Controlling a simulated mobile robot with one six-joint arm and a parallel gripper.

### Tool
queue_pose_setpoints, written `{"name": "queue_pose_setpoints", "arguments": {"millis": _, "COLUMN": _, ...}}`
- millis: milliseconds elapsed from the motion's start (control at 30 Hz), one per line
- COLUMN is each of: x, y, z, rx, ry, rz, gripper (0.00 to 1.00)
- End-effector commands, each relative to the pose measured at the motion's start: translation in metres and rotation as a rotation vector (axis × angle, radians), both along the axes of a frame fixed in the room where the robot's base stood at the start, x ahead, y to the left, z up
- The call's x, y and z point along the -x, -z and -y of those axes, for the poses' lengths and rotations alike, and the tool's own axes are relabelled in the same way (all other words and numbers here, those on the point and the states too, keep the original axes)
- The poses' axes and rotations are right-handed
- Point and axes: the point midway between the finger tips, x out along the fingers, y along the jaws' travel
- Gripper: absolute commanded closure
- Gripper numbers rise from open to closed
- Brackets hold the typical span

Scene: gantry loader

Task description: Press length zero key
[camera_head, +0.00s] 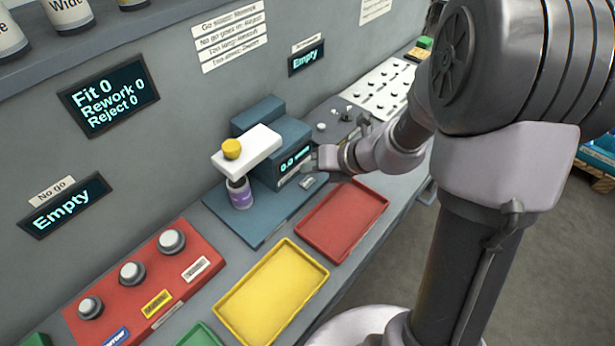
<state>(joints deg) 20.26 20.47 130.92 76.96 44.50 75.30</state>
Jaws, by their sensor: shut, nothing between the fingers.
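The length gauge is a blue-grey unit (262,118) on a blue base plate, with a display (294,163) whose number looks like 0.0. A white arm (247,151) with a yellow knob (232,149) reaches from it over a purple can (240,193), which stands upright on the plate. My gripper (312,163) is shut and empty, close to the right side of the display. A small grey piece (308,182) lies just below it, possibly a key; its label is too small to read. I cannot tell whether the fingertips touch the gauge.
A red tray (343,219) and a yellow tray (271,294) lie in front of the gauge. A red block with several round grey knobs (145,279) is at the lower left. A white board with several pegs (379,88) lies behind my wrist. Wall displays hang above the bench.

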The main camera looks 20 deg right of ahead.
Motion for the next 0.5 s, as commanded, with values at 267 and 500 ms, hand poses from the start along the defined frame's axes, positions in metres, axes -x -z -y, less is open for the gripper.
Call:
{"name": "queue_pose_setpoints", "arguments": {"millis": 267, "x": 0.0, "y": -0.034, "z": 0.0, "rx": 0.0, "ry": 0.0, "rz": 0.0, "gripper": 1.0}}
{"name": "queue_pose_setpoints", "arguments": {"millis": 500, "x": 0.0, "y": -0.034, "z": 0.0, "rx": 0.0, "ry": 0.0, "rz": 0.0, "gripper": 1.0}}
